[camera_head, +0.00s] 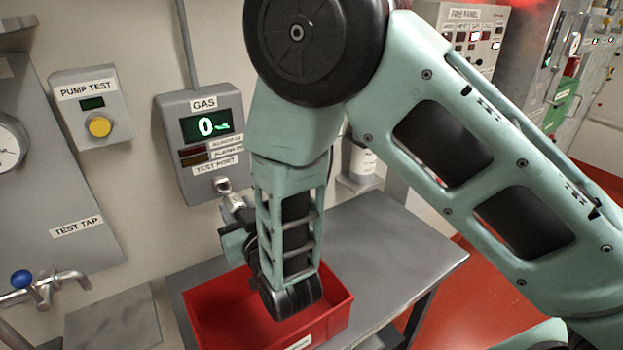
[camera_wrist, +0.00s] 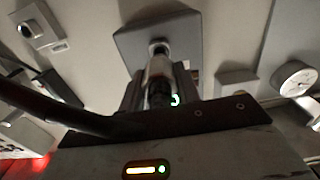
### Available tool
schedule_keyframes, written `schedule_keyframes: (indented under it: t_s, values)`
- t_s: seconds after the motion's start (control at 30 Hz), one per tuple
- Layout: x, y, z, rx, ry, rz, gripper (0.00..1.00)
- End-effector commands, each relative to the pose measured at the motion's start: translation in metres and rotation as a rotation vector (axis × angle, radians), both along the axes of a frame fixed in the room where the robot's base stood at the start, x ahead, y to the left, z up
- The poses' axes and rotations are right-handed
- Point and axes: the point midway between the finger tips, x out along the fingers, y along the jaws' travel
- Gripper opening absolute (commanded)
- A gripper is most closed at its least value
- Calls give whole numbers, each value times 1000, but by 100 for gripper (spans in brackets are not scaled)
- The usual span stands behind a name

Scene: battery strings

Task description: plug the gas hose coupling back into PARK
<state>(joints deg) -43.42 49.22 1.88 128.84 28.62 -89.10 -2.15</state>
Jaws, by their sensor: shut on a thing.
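The gas hose coupling (camera_wrist: 157,72), a silver cylinder, is between the dark fingers of my gripper (camera_wrist: 158,92) in the wrist view. Its far end lines up with the round metal port on the grey gas box (camera_wrist: 122,38); I cannot tell whether it is seated or just in front. In the head view my gripper (camera_head: 238,206) is shut on the coupling just below the TEST PORT label of the gas box (camera_head: 172,128), whose green display shows 0. A dark hose (camera_wrist: 60,112) runs off to the left in the wrist view. No PARK label is readable.
A red bin (camera_head: 235,312) stands on the grey bench (camera_head: 405,245) below my wrist. The PUMP TEST box (camera_head: 92,110) and the TEST TAP with blue knob (camera_head: 22,279) are at left. A small wall fitting (camera_wrist: 40,27) shows in the wrist view. My arm hides the wall's middle.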

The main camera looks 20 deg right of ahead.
Motion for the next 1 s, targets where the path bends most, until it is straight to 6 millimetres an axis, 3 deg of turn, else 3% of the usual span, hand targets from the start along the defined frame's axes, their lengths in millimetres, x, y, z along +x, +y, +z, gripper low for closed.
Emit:
schedule_keyframes:
  t_s: [0.6, 1.0]
  values:
    - [-34, -10, -1, 1, -1, 0, 1]
    - [-41, -12, 1, 1, -2, 0, 1]
